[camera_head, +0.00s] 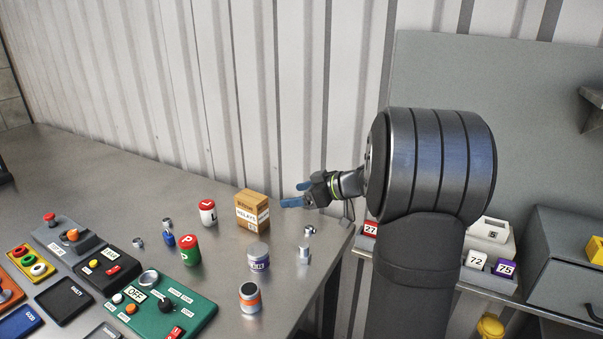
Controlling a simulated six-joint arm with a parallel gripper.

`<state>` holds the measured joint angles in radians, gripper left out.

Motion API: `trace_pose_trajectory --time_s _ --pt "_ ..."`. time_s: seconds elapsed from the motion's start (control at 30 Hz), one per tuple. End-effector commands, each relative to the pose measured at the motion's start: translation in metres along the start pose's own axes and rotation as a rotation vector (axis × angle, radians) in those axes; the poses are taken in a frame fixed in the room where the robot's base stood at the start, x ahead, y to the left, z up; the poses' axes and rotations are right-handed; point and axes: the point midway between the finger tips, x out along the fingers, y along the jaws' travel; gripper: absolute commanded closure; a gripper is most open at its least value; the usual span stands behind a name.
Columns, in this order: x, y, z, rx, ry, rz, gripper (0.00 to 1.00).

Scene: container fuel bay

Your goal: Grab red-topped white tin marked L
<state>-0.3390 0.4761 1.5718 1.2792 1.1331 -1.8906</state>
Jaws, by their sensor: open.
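A white tin with a red top (207,213) stands upright on the grey metal table, left of the cardboard box. A dark mark shows on its red lid, but it is too small to read for sure. My gripper (293,195) is open and empty, with blue fingertips pointing left. It is above the table's right part, right of the box and well apart from the tin. Nothing hides the tin.
A cardboard relay box (252,212) stands between tin and gripper. A green tin (189,250) and a small blue item (169,238) are close to the tin. A blue-white tin (258,257) and an orange-banded tin (250,297) stand nearer. A green control panel (160,306) lies in front.

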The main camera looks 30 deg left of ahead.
Motion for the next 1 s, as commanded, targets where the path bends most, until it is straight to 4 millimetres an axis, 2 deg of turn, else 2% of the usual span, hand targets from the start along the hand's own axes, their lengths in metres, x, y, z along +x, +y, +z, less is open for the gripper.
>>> trace_pose_trajectory --time_s 0.17,0.27,0.37,0.6,0.8,1.0 --pt "0.003 0.0 -0.001 0.004 -0.008 -0.008 0.28" --pt "0.018 -0.002 -0.005 0.023 -0.05 -0.041 0.28" --pt "0.045 -0.004 -0.011 0.061 -0.138 -0.091 0.28" --pt "0.124 -0.009 -0.031 0.172 -0.432 -0.112 0.28" --pt "0.187 -0.014 -0.058 0.243 -0.629 0.02 0.28" --pt "0.237 -0.021 -0.09 0.296 -0.714 0.216 0.28"
